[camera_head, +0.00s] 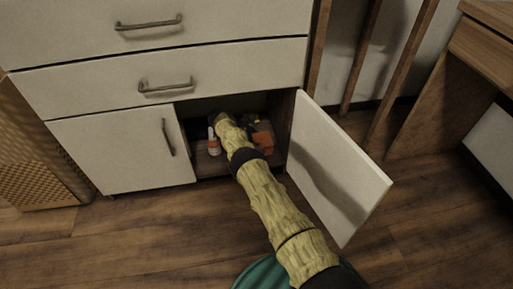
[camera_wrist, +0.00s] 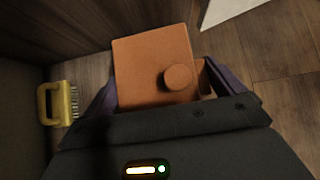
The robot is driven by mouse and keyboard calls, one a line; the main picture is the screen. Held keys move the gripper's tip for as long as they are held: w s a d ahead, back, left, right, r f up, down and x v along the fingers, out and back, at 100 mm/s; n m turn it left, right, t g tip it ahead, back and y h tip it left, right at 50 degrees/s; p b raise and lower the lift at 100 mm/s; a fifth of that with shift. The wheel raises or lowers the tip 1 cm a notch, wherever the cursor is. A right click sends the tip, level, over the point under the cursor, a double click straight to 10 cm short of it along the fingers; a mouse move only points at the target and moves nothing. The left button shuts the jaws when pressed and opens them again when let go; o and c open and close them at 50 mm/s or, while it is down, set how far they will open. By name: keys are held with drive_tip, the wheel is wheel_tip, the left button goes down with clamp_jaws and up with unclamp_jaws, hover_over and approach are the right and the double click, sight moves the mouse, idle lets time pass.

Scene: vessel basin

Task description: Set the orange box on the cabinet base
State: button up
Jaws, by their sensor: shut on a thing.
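The orange box (camera_head: 264,142) is inside the open lower right compartment of the white cabinet, seen in part beside my arm in the head view. In the wrist view the orange box (camera_wrist: 140,72) has a round knob on its face and sits between the two purple fingers of my gripper (camera_wrist: 155,92). My gripper is shut on it. The cabinet base (camera_head: 207,171) is the wooden floor of the compartment. I cannot tell whether the box touches it. My arm hides much of the compartment in the head view.
A bottle with an orange label (camera_head: 213,143) stands left of my arm in the compartment. A yellow-handled brush (camera_wrist: 57,103) lies left of my gripper. The open right door (camera_head: 338,175) swings out beside my arm. The left door (camera_head: 120,150) is shut. A wooden desk (camera_head: 450,90) stands at right.

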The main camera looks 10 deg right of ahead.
wheel_tip(320, 180, down, 4)
drive_tip(key=b, duration=0.3)
drive_tip(key=shift+r, duration=0.25)
drive_tip(key=o, duration=0.9)
drive_tip(key=shift+o, duration=0.2)
